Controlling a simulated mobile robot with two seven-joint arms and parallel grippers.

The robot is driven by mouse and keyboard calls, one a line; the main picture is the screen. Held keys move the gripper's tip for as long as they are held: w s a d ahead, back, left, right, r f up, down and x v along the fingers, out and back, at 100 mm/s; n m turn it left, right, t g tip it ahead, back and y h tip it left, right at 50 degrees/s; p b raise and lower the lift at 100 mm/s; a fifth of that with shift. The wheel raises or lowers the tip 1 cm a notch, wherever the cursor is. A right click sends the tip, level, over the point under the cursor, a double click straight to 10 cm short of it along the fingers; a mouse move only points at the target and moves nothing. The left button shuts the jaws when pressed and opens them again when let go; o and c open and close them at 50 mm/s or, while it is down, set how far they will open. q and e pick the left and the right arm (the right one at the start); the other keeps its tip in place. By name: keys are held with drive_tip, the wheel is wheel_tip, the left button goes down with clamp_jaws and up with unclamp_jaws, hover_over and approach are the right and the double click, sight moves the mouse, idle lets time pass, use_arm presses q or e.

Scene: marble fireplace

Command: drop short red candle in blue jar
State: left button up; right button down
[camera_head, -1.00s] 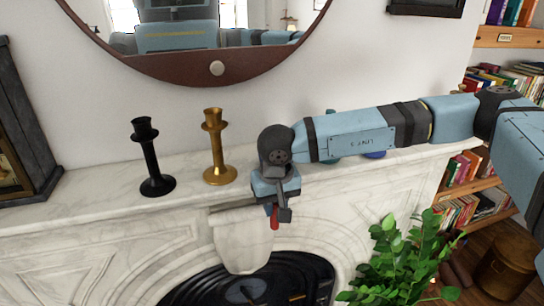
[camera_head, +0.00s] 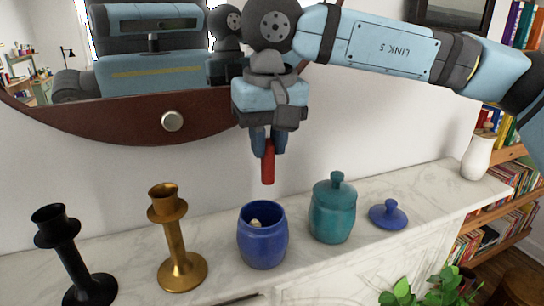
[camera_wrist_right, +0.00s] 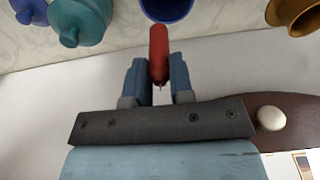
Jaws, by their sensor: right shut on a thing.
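My right gripper (camera_head: 268,146) is shut on the short red candle (camera_head: 268,167), which hangs upright below its fingers. The candle also shows between the fingers in the right wrist view (camera_wrist_right: 159,52). The blue jar (camera_head: 262,243) stands open on the mantel below the candle, with a gap between them. Something small and pale lies inside the jar. The blue lid (camera_head: 388,214) lies on the mantel to the right. In the right wrist view the jar's rim (camera_wrist_right: 166,14) shows just beyond the candle's end. My left gripper is not in view.
A lidded teal jar (camera_head: 333,215) stands right of the blue jar. A gold candlestick (camera_head: 174,240) and a black candlestick (camera_head: 72,258) stand to the left. A white vase (camera_head: 477,158) is at the mantel's far right. A round mirror (camera_head: 110,127) hangs behind.

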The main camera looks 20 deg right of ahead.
sight(270, 179)
drive_tip(key=shift+s+d+r, duration=0.1)
drive_tip(key=shift+s+r, duration=0.05)
drive_tip(key=shift+r, duration=0.05)
drive_tip(key=shift+s+r, duration=0.1)
drive_tip(key=shift+s, duration=0.4)
drive_tip(key=shift+f, duration=0.25)
drive_tip(key=shift+w+f+b, duration=0.15)
drive_tip(key=shift+f+b, duration=0.35)
drive_tip(key=shift+f, duration=0.2)
drive_tip(key=shift+f+b, duration=0.3)
drive_tip(key=shift+f, duration=0.3)
wheel_tip(270, 179, down, 2)
drive_tip(key=shift+f+b, duration=0.1)
drive_tip(key=shift+b, duration=0.45)
wheel_tip(270, 179, down, 2)
drive_tip(key=shift+b, duration=1)
drive_tip(key=shift+f+b, duration=0.3)
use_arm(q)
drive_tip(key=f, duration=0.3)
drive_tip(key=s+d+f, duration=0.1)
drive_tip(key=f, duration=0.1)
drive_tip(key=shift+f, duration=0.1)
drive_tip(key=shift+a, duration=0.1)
